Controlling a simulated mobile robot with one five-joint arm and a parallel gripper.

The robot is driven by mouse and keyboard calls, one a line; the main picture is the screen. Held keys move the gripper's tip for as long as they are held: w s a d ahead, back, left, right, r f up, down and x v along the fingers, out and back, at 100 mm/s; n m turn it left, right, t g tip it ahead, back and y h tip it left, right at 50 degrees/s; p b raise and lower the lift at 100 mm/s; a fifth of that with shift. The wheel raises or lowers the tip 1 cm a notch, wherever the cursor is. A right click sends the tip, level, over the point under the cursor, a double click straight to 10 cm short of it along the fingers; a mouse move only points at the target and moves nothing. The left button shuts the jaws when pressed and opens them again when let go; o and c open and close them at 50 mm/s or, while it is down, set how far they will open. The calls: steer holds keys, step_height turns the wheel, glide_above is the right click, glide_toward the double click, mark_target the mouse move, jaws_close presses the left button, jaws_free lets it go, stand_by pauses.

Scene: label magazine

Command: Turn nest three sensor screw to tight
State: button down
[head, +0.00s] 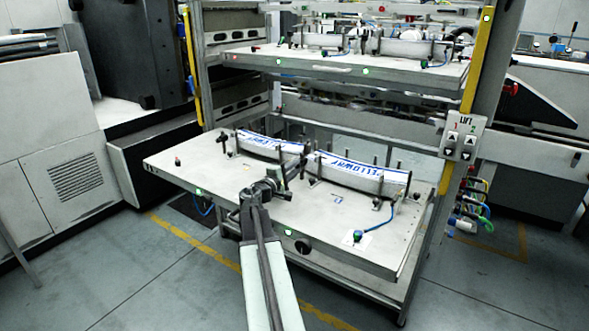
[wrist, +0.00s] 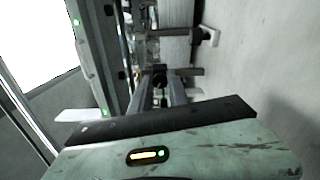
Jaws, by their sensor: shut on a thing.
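My gripper (head: 302,163) is over the middle of the lower shelf (head: 225,190), between the left label stack (head: 258,146) and the right label stack (head: 361,173). In the wrist view its two fingers (wrist: 161,92) are shut on a small dark round part, seemingly the sensor screw (wrist: 160,80). The head view does not show the screw clearly, as my wrist and the dark posts there merge. I cannot read a nest number or the screw's turn. Both stacks are white with blue print and stand between upright posts.
A green-topped sensor (head: 358,236) with a blue cable sits at the lower shelf's right front. A dark round knob (head: 303,245) is on the front edge. The upper shelf (head: 400,79) carries more nests above. A lift panel (head: 463,136) hangs on the right post.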

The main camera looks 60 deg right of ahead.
steer(key=m, duration=0.7)
stand_by(0.6)
steer(key=c, duration=1.5)
jaws_free()
steer(key=shift+c, duration=0.2)
steer(key=shift+a, duration=0.1)
steer(key=a, duration=0.7)
steer(key=shift+a, duration=0.3)
